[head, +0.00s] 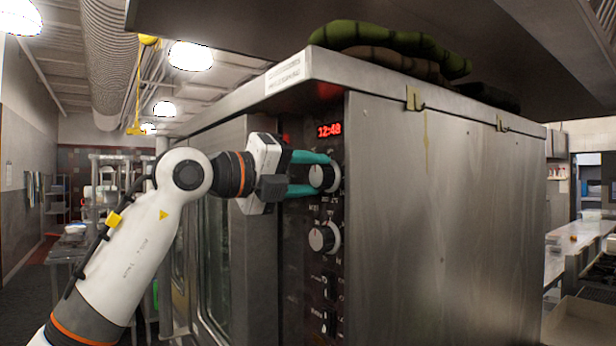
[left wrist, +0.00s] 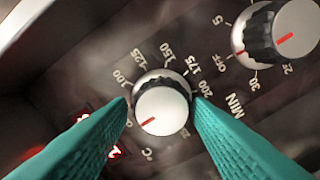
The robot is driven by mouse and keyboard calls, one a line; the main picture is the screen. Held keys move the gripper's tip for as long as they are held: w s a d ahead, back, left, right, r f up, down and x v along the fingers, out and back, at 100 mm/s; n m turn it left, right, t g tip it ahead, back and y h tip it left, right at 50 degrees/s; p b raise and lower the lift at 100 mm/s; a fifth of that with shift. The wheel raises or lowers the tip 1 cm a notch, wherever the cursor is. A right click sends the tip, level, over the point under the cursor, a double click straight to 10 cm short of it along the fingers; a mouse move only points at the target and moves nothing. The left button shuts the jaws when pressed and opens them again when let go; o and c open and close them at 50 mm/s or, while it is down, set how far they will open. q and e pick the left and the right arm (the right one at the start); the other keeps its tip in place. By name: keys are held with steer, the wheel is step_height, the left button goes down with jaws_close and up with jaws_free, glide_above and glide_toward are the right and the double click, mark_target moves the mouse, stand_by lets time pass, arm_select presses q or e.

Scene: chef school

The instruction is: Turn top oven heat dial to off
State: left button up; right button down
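The top oven heat dial (head: 323,177) is a round white-faced knob with a dark grip, on the oven's black control panel below a red clock display. In the left wrist view the dial (left wrist: 161,108) is ringed by a °C scale, and its red mark points to the lower left. My left gripper (head: 318,174) has its teal fingers on opposite sides of this dial, one above and one below in the head view. In the left wrist view the fingertips (left wrist: 160,101) appear to touch the dial's sides. The right gripper is out of view.
A second dial (head: 322,238), a timer marked MIN and OFF, sits below; it also shows in the left wrist view (left wrist: 278,38). Switches (head: 328,287) are lower on the panel. The steel oven side (head: 440,210) stands right of the panel. Folded green cloth (head: 390,42) lies on top.

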arm_select(q)
steer(key=shift+o, duration=1.1)
steer(key=shift+a+f, duration=0.1)
steer(key=b+v, duration=0.4)
steer(key=v, duration=0.7)
steer(key=shift+s+a+b, duration=0.25)
steer(key=shift+a+b, duration=0.05)
steer(key=shift+b, duration=0.1)
